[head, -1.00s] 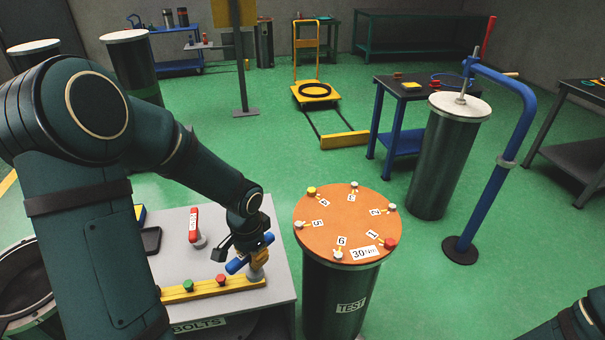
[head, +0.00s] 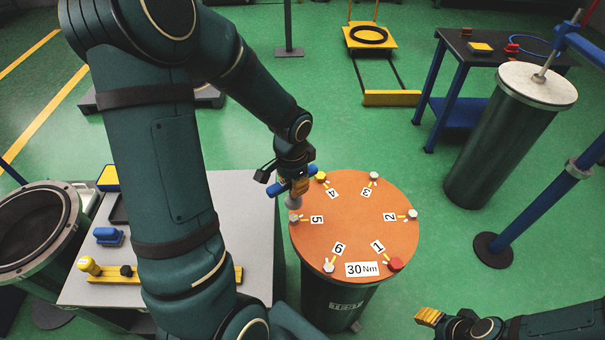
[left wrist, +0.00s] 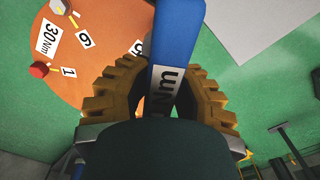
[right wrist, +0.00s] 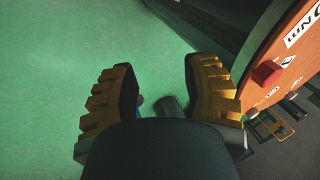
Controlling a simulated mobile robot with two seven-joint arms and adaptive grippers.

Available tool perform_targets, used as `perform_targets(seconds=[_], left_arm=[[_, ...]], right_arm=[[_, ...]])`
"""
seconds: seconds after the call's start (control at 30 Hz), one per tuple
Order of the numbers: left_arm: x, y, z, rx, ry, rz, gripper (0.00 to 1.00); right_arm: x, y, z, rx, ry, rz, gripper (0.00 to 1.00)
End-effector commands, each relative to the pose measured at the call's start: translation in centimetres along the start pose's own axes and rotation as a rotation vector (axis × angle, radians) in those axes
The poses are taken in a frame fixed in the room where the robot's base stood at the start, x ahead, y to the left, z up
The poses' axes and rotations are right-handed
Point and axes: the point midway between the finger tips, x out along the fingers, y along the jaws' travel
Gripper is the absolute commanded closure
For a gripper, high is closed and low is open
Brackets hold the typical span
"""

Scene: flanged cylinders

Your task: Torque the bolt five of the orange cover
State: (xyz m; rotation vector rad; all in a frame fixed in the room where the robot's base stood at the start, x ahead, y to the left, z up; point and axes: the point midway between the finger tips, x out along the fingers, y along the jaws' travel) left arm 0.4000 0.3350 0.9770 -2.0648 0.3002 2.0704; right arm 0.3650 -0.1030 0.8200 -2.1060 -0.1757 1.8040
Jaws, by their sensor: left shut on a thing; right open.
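The orange cover (head: 355,228) lies on top of the TEST cylinder, with numbered bolts around its rim and a 30 Nm label. Bolt five (head: 293,218) is a grey-headed bolt at the left rim. My left gripper (head: 297,184) is shut on a blue torque tool (head: 279,188), whose label ends in Nm in the left wrist view (left wrist: 175,40). The tool's grey lower end (head: 294,201) is at the left rim, close to bolt five; I cannot tell if they touch. My right gripper (head: 428,316) is open and empty, at the lower right; it also shows in the right wrist view (right wrist: 163,100).
A grey bolts table (head: 250,220) stands left of the cylinder, with a yellow rack (head: 108,276) and a small blue item (head: 108,236). My left arm hides part of it. A blue post (head: 545,205) and another cylinder (head: 505,140) stand right. Green floor between is clear.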

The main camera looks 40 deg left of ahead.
Motion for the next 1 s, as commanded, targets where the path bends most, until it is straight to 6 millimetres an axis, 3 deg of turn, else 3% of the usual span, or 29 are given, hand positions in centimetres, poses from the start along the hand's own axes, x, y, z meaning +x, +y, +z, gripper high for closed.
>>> perform_targets(seconds=[0.83, 1.0], left_arm=[[5.6, 0.0, 0.0, 0.001, 0.0, 0.0, 1.0], [5.3, 0.0, 0.0, 0.0, 0.001, -0.001, 1.0]], right_arm=[[4.0, 1.5, 2.0, -0.012, -0.039, -0.004, 0.53], [3.7, 1.4, 1.9, -0.012, -0.039, -0.004, 0.53]])
